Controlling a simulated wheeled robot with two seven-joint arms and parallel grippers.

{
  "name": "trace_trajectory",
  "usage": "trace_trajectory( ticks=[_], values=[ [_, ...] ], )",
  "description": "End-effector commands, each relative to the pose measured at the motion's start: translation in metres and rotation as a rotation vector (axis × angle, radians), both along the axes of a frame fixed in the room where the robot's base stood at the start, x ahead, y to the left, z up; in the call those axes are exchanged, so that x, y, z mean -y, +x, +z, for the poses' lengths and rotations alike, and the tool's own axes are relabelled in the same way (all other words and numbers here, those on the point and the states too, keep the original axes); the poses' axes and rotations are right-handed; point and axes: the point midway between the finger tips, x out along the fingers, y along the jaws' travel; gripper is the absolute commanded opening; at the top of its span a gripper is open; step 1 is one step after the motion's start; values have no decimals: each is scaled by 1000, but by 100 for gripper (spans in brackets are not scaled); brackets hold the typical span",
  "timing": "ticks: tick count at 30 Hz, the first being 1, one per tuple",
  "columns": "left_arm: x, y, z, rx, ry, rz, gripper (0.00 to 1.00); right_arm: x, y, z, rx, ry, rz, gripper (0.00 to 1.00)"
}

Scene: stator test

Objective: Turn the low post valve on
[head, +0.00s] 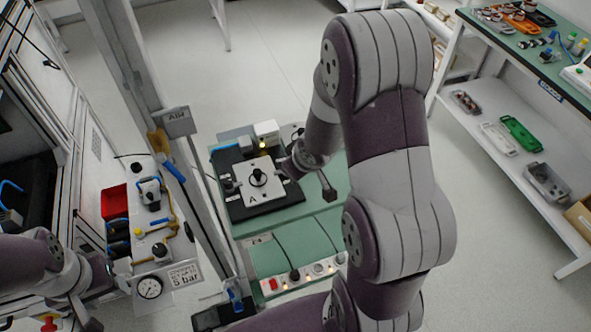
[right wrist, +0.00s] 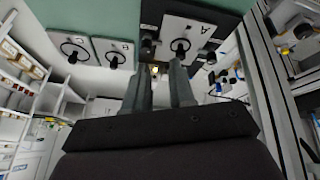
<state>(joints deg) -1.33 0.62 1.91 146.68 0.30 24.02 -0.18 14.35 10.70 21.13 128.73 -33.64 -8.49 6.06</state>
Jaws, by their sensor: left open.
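A tall grey metal post (head: 190,170) stands left of centre in the head view. A small valve with a blue lever (head: 235,297) sits low on it, near the bottom of the picture. Whether its lever is on or off is too small to tell. Higher up, a brass-coloured fitting and a second blue lever (head: 174,172) sit below a sign reading AIR. My left gripper (head: 101,298) is open and empty at the lower left, left of the low valve and apart from it. My right gripper (head: 308,178) is open beside the test fixture; its fingers also show in the right wrist view (right wrist: 160,88).
A pressure gauge (head: 149,287) and a "5 bar" label are on the white panel near my left gripper. A red bin (head: 114,201) is behind. A green bench (head: 320,226) with a black-and-white fixture and power strip stands right of the post. My right arm crosses the centre.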

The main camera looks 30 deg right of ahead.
Motion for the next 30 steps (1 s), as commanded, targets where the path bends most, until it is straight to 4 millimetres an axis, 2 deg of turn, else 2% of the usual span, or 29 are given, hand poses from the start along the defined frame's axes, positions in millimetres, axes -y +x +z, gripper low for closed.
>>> trace_trajectory(
  ticks=[3,5,6,10,11,14,15,17,19,21,24,27,30],
  values=[
    [0,0,0,0,0,0,49,0,0,0,1,0,1,24],
    [0,0,0,0,0,0,49,0,0,0,2,0,1,5],
    [0,0,0,0,0,0,49,0,0,0,2,0,1,0],
    [0,0,1,0,0,0,49,4,0,2,5,-1,-10,0],
    [0,0,3,0,0,0,49,11,-1,6,10,-2,-28,0],
    [0,0,12,0,0,0,49,44,-21,19,60,7,-86,0],
    [0,0,14,0,0,0,49,42,-19,27,150,86,-116,0],
    [0,0,16,0,0,0,49,25,-15,42,273,284,-165,0],
    [0,0,17,0,0,0,49,-8,-17,63,346,576,-211,0],
    [0,0,17,0,0,0,49,-45,-25,84,328,884,-244,0],
    [0,0,16,0,0,0,49,-86,-41,112,202,1242,-279,0],
    [0,0,16,0,0,0,49,-99,-47,130,105,1428,-328,0],
    [0,0,16,0,0,0,49,-103,-44,133,71,1475,-367,0]
  ],
)
